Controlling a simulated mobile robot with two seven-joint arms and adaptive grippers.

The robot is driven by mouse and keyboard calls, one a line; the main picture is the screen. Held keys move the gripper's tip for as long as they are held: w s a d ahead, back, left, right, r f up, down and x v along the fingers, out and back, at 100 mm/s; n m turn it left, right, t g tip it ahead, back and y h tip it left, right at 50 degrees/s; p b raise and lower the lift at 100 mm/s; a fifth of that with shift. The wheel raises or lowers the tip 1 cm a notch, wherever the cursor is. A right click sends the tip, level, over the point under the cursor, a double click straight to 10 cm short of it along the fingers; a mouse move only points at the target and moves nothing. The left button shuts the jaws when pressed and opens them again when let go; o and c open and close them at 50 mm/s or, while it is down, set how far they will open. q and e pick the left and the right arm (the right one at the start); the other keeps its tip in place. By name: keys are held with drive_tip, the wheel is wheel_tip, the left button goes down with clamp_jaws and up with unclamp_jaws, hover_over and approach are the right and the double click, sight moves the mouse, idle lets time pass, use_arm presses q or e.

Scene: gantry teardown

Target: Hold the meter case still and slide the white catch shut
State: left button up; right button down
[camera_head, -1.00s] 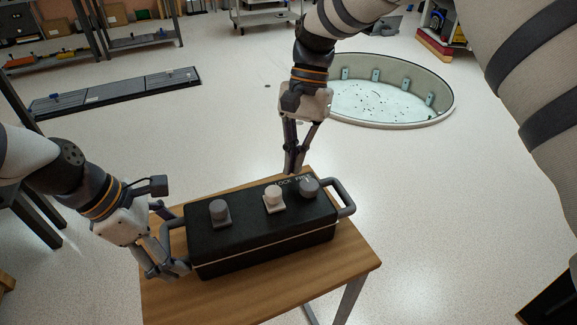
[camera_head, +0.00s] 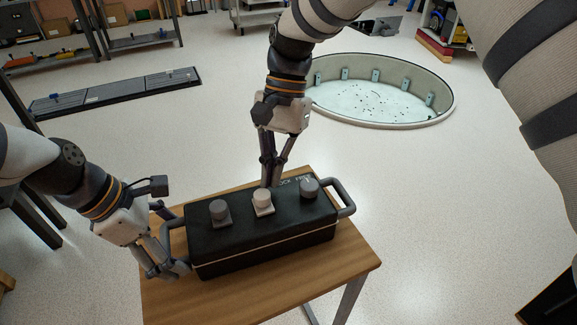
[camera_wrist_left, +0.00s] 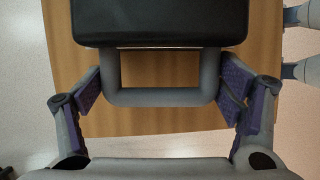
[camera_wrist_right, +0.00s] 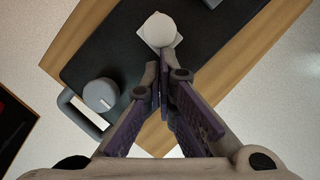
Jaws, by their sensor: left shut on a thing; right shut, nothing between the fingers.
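The black meter case (camera_head: 275,240) lies on a small wooden table. Its white catch (camera_head: 263,203) sits on the top face between two grey knobs, and it also shows in the right wrist view (camera_wrist_right: 158,30). My left gripper (camera_head: 172,245) is at the case's left end, shut on the grey handle (camera_wrist_left: 160,97), with a finger at each side of it. My right gripper (camera_head: 270,182) is shut and empty, pointing down at the back edge of the case. Its tips are right beside the catch; whether they touch it I cannot tell.
A left grey knob (camera_head: 219,211) and a right grey knob (camera_head: 309,188) stand on the case top. A second handle (camera_head: 345,198) is at the right end. The wooden table (camera_head: 300,280) has bare room in front. A round pit (camera_head: 380,100) lies behind.

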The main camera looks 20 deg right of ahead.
drive_tip(key=w+d, duration=0.2)
drive_tip(key=d, duration=0.1)
drive_tip(key=shift+w, duration=0.3)
drive_tip(key=v, duration=1)
